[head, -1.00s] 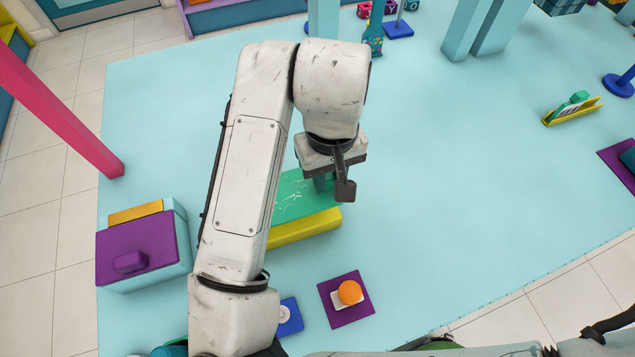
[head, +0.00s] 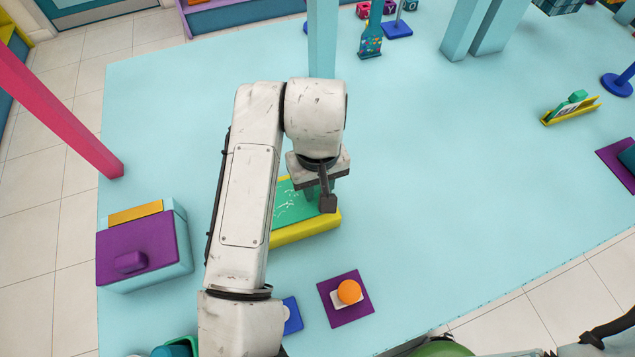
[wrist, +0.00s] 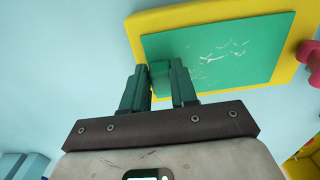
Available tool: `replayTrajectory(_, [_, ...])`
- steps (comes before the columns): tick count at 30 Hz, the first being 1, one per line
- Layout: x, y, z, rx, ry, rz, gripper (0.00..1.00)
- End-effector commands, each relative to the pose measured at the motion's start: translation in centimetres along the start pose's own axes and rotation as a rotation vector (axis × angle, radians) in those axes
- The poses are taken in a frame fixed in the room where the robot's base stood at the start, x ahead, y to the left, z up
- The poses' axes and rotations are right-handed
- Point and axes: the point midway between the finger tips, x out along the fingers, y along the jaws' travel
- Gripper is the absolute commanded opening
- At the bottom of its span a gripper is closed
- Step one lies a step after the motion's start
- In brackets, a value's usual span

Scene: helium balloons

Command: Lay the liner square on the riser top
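The liner is a flat green sheet (head: 290,209) with white scuffs. It lies over the yellow riser (head: 305,228); whether it touches the top is hard to tell. In the wrist view the liner (wrist: 225,58) looks roughly in line with the riser (wrist: 150,22), with yellow showing along its far, left and right edges. The near edge is partly hidden by my gripper. My gripper (wrist: 160,78) has its two green fingers on either side of a small green tab at the liner's near edge, and looks shut on it. In the head view my gripper (head: 312,200) partly hides the liner.
A teal box with a purple lid (head: 140,250) stands to the left. A pink post (head: 70,125) rises at left, and a teal post (head: 322,40) behind.

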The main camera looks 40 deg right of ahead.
Motion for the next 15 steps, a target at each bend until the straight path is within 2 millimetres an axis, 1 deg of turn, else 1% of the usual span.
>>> replayTrajectory(1, [-0.04, -0.02, 0.00, 0.000, 0.000, 0.000, 0.32])
replayTrajectory(7, [-0.05, -0.01, 0.00, 0.000, 0.000, 0.000, 0.51])
replayTrajectory(15, [-0.24, -0.01, 0.00, 0.000, 0.000, 0.000, 0.52])
